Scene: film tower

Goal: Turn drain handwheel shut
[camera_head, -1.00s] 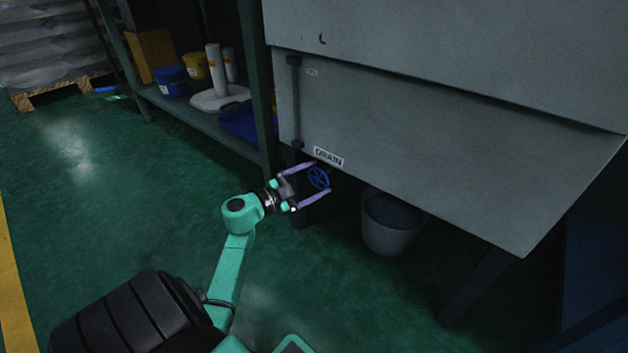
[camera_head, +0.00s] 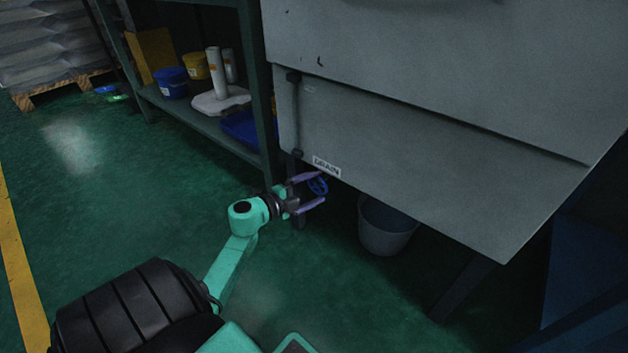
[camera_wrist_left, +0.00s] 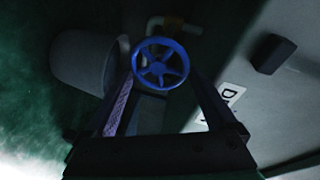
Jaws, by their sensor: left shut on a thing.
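The blue drain handwheel (camera_head: 317,186) sits under the lower edge of the grey tank (camera_head: 430,160), just below the white DRAIN label (camera_head: 327,167). My left gripper (camera_head: 315,190) has its fingers on either side of the wheel and is shut on it. In the left wrist view the spoked handwheel (camera_wrist_left: 160,63) faces the camera, between the two fingers of my left gripper (camera_wrist_left: 163,85). My right gripper is not in view.
A grey bucket (camera_head: 386,226) stands on the floor under the tank, right of the wheel; it also shows in the wrist view (camera_wrist_left: 82,65). A shelf (camera_head: 205,118) with tubs is at left. A dark tank leg (camera_head: 462,292) stands at right. Green floor at left is clear.

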